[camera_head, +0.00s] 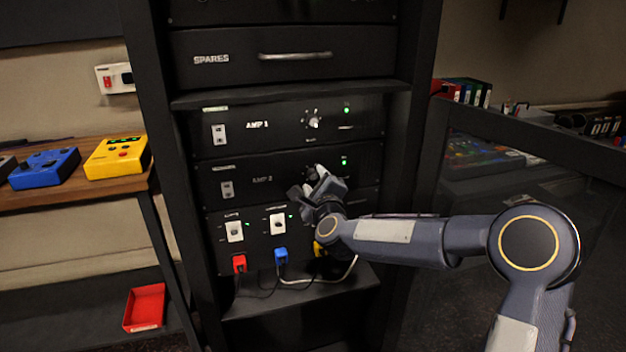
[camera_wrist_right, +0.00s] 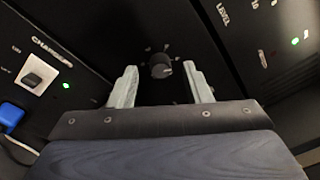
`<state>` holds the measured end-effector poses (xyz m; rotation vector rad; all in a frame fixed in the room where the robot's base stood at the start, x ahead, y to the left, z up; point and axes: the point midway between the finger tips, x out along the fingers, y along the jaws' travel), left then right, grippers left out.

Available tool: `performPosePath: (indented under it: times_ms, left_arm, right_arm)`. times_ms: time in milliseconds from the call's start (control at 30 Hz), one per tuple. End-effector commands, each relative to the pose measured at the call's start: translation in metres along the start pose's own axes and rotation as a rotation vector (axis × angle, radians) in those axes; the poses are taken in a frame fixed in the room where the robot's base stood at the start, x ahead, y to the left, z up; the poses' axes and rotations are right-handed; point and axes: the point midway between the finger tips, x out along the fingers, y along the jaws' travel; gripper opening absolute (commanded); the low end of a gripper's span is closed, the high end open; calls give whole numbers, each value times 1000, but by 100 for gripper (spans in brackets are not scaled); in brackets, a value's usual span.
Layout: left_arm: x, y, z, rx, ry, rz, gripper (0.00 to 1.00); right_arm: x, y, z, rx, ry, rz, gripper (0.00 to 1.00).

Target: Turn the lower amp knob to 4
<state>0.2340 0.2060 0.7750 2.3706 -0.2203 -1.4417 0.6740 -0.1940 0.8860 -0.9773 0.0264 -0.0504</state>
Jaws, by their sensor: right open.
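The lower amp, AMP 2 (camera_head: 263,180), is a black panel in the rack below AMP 1 (camera_head: 257,125). Its dark round knob (camera_wrist_right: 160,66) shows in the right wrist view, with marks around it. In the head view my right gripper (camera_head: 311,184) is in front of the AMP 2 panel and largely hides this knob. In the right wrist view my right gripper (camera_wrist_right: 160,82) is open, with one pale finger on each side of the knob. Neither finger appears to touch it. The knob's setting cannot be read. My left gripper is not in view.
The AMP 1 knob (camera_head: 314,122) is just above my gripper. Below are charger switches (camera_head: 234,231), a red plug (camera_head: 239,263), a blue plug (camera_head: 281,256) and loose cables over a shelf (camera_head: 300,301). A wooden bench (camera_head: 75,192) with yellow and blue boxes stands left.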

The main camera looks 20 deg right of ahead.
Motion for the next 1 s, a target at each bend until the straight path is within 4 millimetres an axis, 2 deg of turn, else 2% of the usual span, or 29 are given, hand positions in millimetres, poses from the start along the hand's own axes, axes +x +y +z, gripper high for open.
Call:
performPosePath:
  times_ms: [133, 433, 767, 1000]
  left_arm:
    - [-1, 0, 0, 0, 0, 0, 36]
    - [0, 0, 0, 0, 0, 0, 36]
    - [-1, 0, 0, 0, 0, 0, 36]
    - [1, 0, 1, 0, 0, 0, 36]
  right_arm:
    - [13, 0, 0, -1, 0, 1, 44]
    - [15, 0, 0, -3, -1, 1, 44]
    - [15, 0, 0, -2, -1, 1, 1]
    - [15, 1, 0, -19, -2, 0, 0]
